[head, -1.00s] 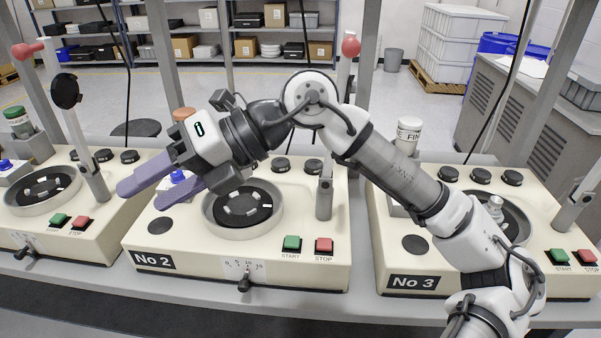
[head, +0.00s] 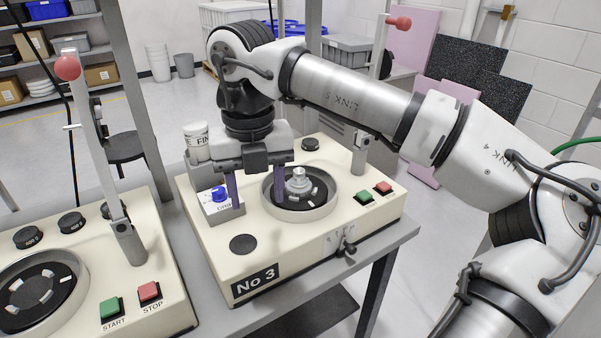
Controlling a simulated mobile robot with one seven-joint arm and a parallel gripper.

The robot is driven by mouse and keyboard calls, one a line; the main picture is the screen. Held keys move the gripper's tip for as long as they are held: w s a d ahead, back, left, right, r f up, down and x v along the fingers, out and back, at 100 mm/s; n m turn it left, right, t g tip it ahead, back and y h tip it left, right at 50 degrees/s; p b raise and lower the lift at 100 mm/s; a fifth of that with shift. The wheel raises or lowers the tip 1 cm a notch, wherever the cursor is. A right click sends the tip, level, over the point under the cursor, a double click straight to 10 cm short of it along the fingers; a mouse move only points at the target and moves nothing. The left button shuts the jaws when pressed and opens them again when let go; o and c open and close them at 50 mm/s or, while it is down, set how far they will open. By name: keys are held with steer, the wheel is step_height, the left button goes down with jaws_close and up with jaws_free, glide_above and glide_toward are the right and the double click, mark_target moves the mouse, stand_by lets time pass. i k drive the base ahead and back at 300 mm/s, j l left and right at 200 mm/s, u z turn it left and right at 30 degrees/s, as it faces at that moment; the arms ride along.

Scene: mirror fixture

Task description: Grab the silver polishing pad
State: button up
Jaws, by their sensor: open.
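A silver, stepped round piece with a small knob (head: 299,181), which looks like the silver polishing pad, sits in the round bowl (head: 326,208) of the No 3 machine (head: 285,254). My gripper (head: 258,205) points down over this machine, with its two purple fingers spread apart and nothing visible between them. The right finger overlaps the left part of the bowl in the picture, just left of the silver piece. The left finger is in front of a small white box with a blue knob (head: 218,194). I cannot tell the exact fingertip height.
A white labelled jar (head: 197,141) stands behind the box, left of my gripper. An upright lever post (head: 360,156) and green and red buttons (head: 374,192) are at the machine's right. Another machine (head: 155,310) stands at the left, with a red-knobbed lever (head: 68,68).

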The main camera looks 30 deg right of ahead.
mark_target(299, 182)
steer(key=i+l, duration=0.3)
steer(key=l, duration=0.15)
steer(key=i+l, duration=0.3)
steer(key=l, duration=0.15)
